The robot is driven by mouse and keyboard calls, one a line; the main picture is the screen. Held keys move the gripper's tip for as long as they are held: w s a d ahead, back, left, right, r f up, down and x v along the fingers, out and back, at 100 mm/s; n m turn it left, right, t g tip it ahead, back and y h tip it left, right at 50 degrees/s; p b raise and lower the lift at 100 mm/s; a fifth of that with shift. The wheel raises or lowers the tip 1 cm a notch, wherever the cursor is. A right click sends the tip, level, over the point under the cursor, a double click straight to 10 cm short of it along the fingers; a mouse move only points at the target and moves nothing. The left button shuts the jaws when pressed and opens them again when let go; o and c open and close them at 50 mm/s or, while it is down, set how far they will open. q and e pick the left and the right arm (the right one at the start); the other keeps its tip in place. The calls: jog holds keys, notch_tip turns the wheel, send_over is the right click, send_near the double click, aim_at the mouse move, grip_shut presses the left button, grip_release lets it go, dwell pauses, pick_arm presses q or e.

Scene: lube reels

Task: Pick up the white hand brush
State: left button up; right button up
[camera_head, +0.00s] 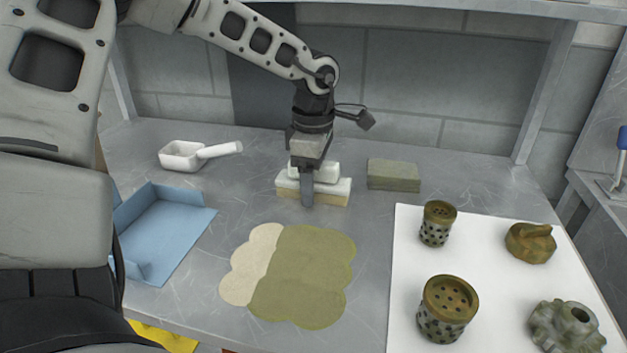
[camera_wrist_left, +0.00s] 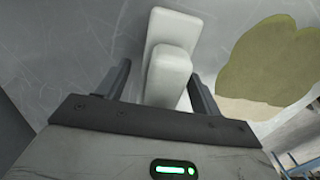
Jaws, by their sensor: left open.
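The white hand brush (camera_head: 340,187) lies on the grey metal table, with a raised white grip on top and a tan layer, apparently bristles, underneath. My left gripper (camera_head: 307,180) points down right over it, and one finger shows in front of its near side. In the left wrist view the brush (camera_wrist_left: 168,70) lies between the two fingers of the left gripper (camera_wrist_left: 160,85), with a finger on each side. The jaws are open, and gaps show between the fingers and the raised grip. My right gripper is not in view.
A grey-green block (camera_head: 393,175) stands right of the brush. A white scoop-like dish (camera_head: 182,156) and a blue open tray (camera_head: 165,235) lie left. A beige and olive patch (camera_head: 305,275) is in front. Brown-green metal parts, such as a perforated cup (camera_head: 447,308), stand on a white mat (camera_head: 500,290).

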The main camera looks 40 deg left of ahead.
pick_arm(q)
jog(key=c, duration=1.1)
jog(key=shift+r, duration=0.1)
